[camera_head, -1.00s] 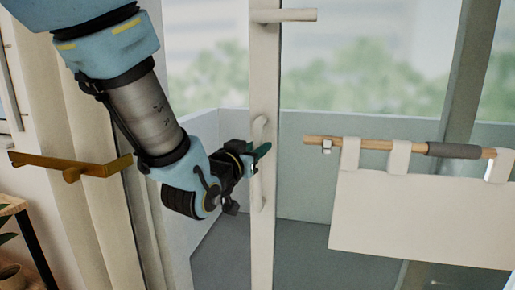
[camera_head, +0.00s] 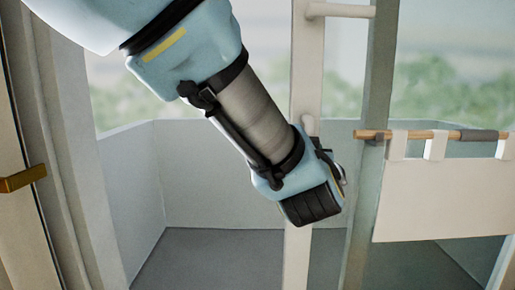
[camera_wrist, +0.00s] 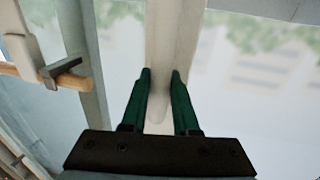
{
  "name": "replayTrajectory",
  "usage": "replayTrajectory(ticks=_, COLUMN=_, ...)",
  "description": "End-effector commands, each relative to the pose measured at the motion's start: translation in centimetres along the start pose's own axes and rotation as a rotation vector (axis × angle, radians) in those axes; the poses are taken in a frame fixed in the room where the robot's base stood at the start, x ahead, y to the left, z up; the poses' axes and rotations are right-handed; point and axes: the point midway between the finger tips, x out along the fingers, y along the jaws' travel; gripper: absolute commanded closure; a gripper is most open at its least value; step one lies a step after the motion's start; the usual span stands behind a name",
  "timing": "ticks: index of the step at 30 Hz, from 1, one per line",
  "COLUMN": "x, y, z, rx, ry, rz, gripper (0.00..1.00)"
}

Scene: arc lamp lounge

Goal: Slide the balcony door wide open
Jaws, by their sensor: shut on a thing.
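The sliding balcony door shows in the head view as a white upright stile (camera_head: 298,250) with glass to its right. A wide open gap lies on its left. The upper end of a pale vertical handle (camera_head: 309,125) shows on the stile; my wrist hides the rest. In the wrist view, my gripper (camera_wrist: 161,75) has its green fingers on either side of the handle (camera_wrist: 157,112), shut on it. In the head view the fingers are hidden behind my wrist.
Right of the stile, a wooden rod (camera_head: 440,135) carries a pale cloth (camera_head: 440,195). A grey post (camera_head: 375,90) stands behind the stile. A brass handle (camera_head: 22,179) is at the far left. The balcony floor (camera_head: 220,255) looks clear.

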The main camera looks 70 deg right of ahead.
Motion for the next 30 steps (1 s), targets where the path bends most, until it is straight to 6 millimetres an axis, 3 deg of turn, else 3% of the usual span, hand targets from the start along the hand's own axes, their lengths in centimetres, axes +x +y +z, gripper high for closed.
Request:
replayTrajectory(ticks=1, x=0.1, y=1.1, z=-0.1, rx=-0.001, ry=0.0, rz=0.004, gripper=1.0)
replayTrajectory(ticks=7, x=0.6, y=3.1, z=0.0, rx=-0.001, ry=0.0, rz=-0.001, gripper=1.0)
replayTrajectory(ticks=21, x=0.8, y=3.7, z=0.0, rx=0.001, ry=0.001, rz=-0.002, gripper=1.0)
replayTrajectory(ticks=22, x=0.8, y=3.7, z=0.0, rx=0.001, ry=0.001, rz=-0.002, gripper=0.7)
replayTrajectory(ticks=30, x=0.8, y=3.7, z=0.0, rx=0.001, ry=0.0, rz=-0.003, gripper=0.42)
